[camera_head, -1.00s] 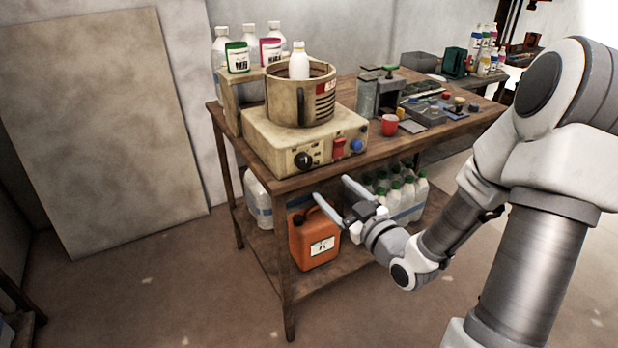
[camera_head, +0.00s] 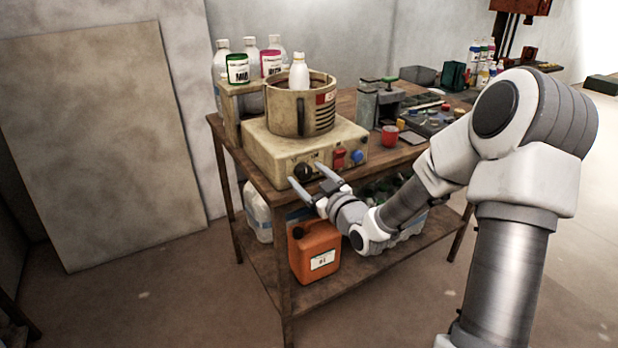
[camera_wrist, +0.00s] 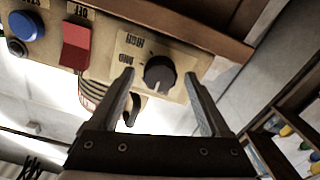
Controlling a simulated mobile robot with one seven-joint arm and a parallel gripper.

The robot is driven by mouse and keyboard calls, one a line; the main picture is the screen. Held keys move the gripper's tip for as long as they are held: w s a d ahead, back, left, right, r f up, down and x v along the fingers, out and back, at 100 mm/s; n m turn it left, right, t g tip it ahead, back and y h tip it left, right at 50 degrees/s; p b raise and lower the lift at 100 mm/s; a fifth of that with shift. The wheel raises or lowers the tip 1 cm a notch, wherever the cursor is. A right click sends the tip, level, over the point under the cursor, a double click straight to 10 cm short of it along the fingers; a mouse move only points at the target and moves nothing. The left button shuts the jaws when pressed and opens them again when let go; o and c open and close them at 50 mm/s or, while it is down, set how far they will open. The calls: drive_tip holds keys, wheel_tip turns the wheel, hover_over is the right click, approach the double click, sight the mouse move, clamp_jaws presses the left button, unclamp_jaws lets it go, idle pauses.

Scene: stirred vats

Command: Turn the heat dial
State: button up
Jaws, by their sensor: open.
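The heat dial (camera_head: 303,172) is a round black knob on the front panel of the cream heater base (camera_head: 275,150). In the wrist view the dial (camera_wrist: 159,74) sits between and beyond my two fingertips, upside down, with part of the lettering beside it readable as "HIGH". My gripper (camera_head: 309,180) is open and empty, just in front of the panel in the head view. Its fingers (camera_wrist: 160,82) are apart on both sides of the dial in the wrist view. I cannot tell whether either finger touches it.
A red switch (camera_wrist: 75,45) and a blue button (camera_wrist: 27,25) share the panel. A round vat (camera_head: 290,105) holding a white bottle (camera_head: 299,72) stands on the heater. An orange canister (camera_head: 315,250) is on the shelf below. A red cup (camera_head: 390,135) stands to the right.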

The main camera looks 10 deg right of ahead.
clamp_jaws()
drive_tip(key=shift+m, duration=0.3)
drive_tip(key=m+p, duration=0.1)
drive_tip(key=m, duration=0.2)
drive_tip(key=shift+m, duration=0.3)
drive_tip(key=shift+m+p, duration=0.95)
drive_tip(key=shift+m, duration=1.35)
unclamp_jaws()
